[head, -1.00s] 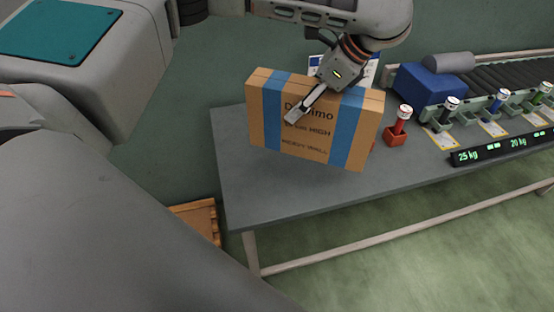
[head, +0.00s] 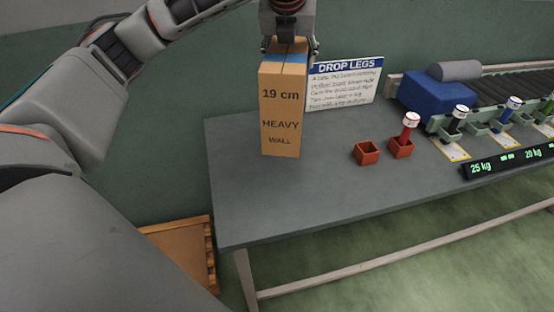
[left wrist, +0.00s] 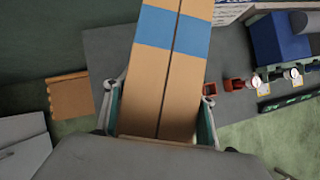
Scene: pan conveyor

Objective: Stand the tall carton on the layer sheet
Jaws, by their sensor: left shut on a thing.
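The tall brown carton (head: 280,118) is upright over the back left of the grey table, its narrow face marked "19 cm HEAVY WALL". My left gripper (head: 289,48) is shut on its top from above. In the left wrist view the carton's top (left wrist: 165,85), with a blue band, lies between the two fingers (left wrist: 160,110). I cannot tell whether its base touches the table. A flat brown sheet (head: 180,252), seemingly the layer sheet, lies on a wooden pallet at the lower left, partly hidden by my body. My right gripper is not in view.
The grey table (head: 290,195) is clear at its front left. Two small red holders (head: 367,152) stand to the right, one with a white-topped red peg (head: 410,122). A "DROP LEGS" sign (head: 345,82) stands behind. A conveyor (head: 510,72) and weight display (head: 510,160) are at right.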

